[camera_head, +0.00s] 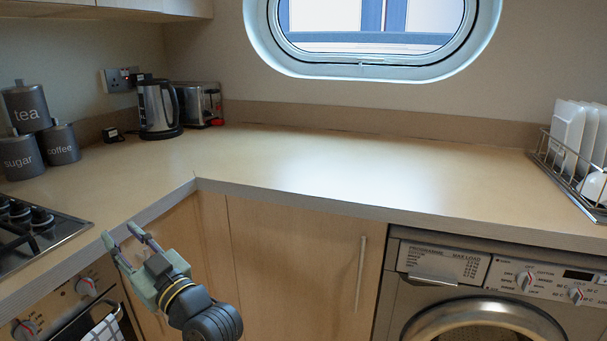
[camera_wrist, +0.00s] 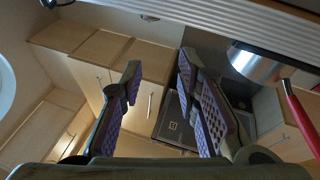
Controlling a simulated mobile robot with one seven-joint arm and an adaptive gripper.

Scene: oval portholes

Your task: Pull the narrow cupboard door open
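A narrow wooden cupboard door (camera_head: 207,226) is in the corner under the worktop, left of a wider wooden door (camera_head: 290,265) with an upright bar handle (camera_head: 361,272). Both look shut. My gripper (camera_head: 121,235) is in front of the narrow door's left side, near the worktop edge and the oven. It partly covers the narrow door, and I see no handle on that door in the head view. In the wrist view my gripper (camera_wrist: 159,66) is open, with nothing between its fingers. Wooden fronts with thin bar handles (camera_wrist: 149,105) show beyond it, but I cannot match them to the narrow door.
The oven with knobs (camera_head: 86,286) and a hanging towel (camera_head: 104,329) is close on the left. The worktop edge (camera_head: 300,203) overhangs the doors. A washing machine (camera_head: 480,295) stands at the right. The worktop's middle is clear.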

